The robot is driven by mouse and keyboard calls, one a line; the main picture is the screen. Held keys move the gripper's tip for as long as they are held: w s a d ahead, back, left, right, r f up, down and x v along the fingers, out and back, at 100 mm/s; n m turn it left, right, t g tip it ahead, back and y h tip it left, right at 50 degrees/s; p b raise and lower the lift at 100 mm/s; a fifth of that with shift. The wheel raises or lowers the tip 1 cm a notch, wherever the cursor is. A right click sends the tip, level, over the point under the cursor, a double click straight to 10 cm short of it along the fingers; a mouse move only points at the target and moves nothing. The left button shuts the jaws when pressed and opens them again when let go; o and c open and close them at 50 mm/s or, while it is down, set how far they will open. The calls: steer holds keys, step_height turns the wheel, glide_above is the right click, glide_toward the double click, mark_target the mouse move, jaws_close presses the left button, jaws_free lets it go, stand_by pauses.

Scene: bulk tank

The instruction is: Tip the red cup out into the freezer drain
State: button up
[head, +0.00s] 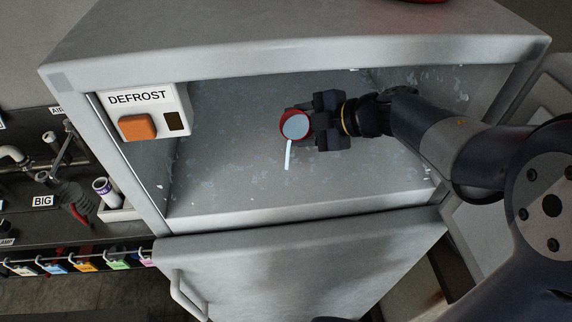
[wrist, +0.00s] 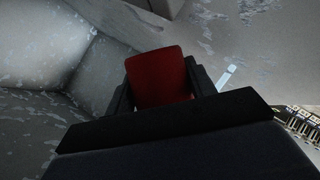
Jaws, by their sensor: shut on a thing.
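The red cup (head: 283,123) is inside the open freezer compartment, its mouth showing a pale blue-white surface to the head camera. My gripper (head: 318,121) reaches in from the right and is shut on the cup's side. In the wrist view the cup's red wall (wrist: 160,76) shows between the dark fingers. A thin pale streak (head: 288,156) extends down from just below the cup's rim, and a similar strip shows in the wrist view (wrist: 227,77). I cannot tell whether it is liquid or a mark on the freezer. I cannot make out the freezer drain.
Frosted walls and floor (head: 230,195) surround the cup, with free room to its left. A DEFROST box (head: 145,110) with an orange button (head: 137,127) is at the left front. The freezer door (head: 300,265) hangs below the opening. A tool panel (head: 60,185) is at far left.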

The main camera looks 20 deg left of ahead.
steer(key=shift+r+n+t+b, duration=0.35)
steer(key=shift+r+n+t, duration=0.05)
steer(key=shift+n+t, duration=0.3)
stand_by(1.1)
steer(key=shift+r+t+b, duration=0.15)
steer(key=shift+t+b, duration=0.15)
steer(key=shift+b, duration=0.95)
steer(key=shift+s+f+n+t+b, duration=0.15)
steer(key=shift+f+n+t+b, duration=0.45)
steer(key=shift+b, duration=2.25)
steer(key=shift+s+r, duration=0.15)
steer(key=shift+r, duration=0.2)
steer(key=shift+s+r+n+t+b, duration=0.2)
steer(key=shift+s+n+t+b, duration=0.2)
steer(key=shift+s+n+b, duration=0.25)
steer(key=shift+s+f+n+t+y+b, duration=0.15)
steer(key=shift+f+n+t+y+b, duration=0.3)
steer(key=shift+b, duration=1.2)
